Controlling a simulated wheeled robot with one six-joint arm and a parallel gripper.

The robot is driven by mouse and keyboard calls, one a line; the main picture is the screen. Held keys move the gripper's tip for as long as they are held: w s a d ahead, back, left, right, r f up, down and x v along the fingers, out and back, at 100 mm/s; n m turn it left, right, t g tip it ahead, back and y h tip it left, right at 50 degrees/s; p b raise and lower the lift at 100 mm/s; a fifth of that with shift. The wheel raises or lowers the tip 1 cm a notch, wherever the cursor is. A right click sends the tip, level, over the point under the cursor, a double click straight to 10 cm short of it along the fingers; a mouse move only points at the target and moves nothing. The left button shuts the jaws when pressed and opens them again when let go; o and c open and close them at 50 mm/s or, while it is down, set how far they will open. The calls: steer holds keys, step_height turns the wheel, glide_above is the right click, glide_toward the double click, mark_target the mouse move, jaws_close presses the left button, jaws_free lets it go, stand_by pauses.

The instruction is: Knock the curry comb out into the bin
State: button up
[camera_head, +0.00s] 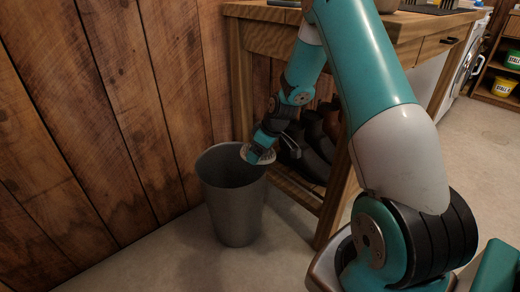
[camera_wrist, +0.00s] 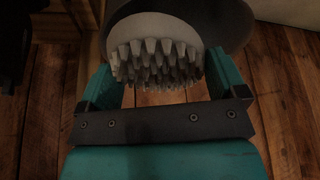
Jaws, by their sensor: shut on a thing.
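My gripper (camera_head: 260,150) is at the bin's upper right rim, shut on the curry comb (camera_head: 247,153). In the wrist view the curry comb (camera_wrist: 155,55) sits between the two teal fingers of my gripper (camera_wrist: 163,80), with its blunt grey teeth facing the camera. The grey metal bin (camera_head: 234,208) stands on the floor against the wooden wall, open at the top. Its dark inside shows beside the comb. I cannot tell whether the comb touches the rim. The bin's bottom is hidden.
A wooden bench (camera_head: 270,39) stands right of the bin, with dark boots (camera_head: 305,155) on its low shelf. The plank wall (camera_head: 90,120) is close behind and left of the bin. The floor in front of the bin (camera_head: 170,265) is clear.

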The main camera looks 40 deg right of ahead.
stand_by(0.3)
step_height(320, 180, down, 5)
steer(key=b, duration=0.3)
steer(key=shift+f, duration=0.2)
steer(key=shift+r, duration=0.2)
steer(key=shift+c, duration=0.5)
step_height(320, 180, up, 5)
steer(key=p, duration=0.5)
steer(key=shift+r, duration=0.15)
